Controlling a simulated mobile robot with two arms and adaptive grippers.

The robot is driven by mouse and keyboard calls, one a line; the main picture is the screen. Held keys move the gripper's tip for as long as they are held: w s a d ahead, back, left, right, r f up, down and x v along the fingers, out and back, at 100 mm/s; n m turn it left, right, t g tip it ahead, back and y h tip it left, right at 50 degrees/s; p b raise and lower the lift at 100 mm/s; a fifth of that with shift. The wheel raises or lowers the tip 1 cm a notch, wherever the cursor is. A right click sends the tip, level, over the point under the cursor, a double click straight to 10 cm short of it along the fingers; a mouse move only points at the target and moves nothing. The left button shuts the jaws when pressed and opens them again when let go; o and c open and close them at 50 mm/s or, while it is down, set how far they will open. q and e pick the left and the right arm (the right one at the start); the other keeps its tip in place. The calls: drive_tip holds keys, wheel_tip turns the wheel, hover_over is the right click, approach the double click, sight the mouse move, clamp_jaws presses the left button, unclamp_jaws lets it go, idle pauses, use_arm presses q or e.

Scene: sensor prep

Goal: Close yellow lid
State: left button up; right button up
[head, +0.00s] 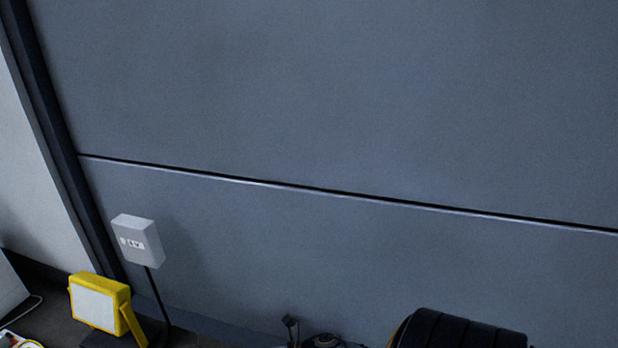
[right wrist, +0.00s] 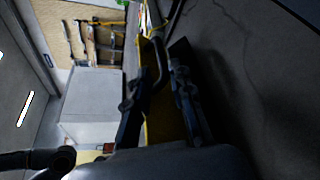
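My right gripper (right wrist: 160,85) shows in the right wrist view with its two dark fingers spread apart. A yellow surface (right wrist: 165,122) shows between and behind the fingers, with a dark curved handle (right wrist: 160,62) along it. This looks like the yellow lid or its case, but most of it is hidden by the fingers, and I cannot tell whether the lid is open or whether a finger touches it. Neither the lid nor either gripper can be made out in the head view. My left gripper is not in view.
In the head view, a yellow work light (head: 95,303) stands at the lower left below a white wall box (head: 139,241) with a cable. A grey wall (head: 350,110) fills most of that view. The right wrist view shows a white cabinet (right wrist: 92,98) and hanging tools (right wrist: 95,42).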

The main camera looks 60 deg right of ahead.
drive_tip(key=s+r+m+g+h+p, duration=0.2)
drive_tip(key=s+m+p, duration=0.7)
drive_tip(key=p, duration=1.1)
drive_tip(key=s+r+m+g+h+p, duration=0.3)
drive_tip(key=s+r+m+h+p, duration=0.4)
drive_tip(key=p, duration=1.3)
drive_tip(key=s+r+m, duration=0.3)
drive_tip(key=m, duration=0.3)
drive_tip(key=shift+s+d+r+g, duration=0.3)
drive_tip(key=shift+r, duration=0.1)
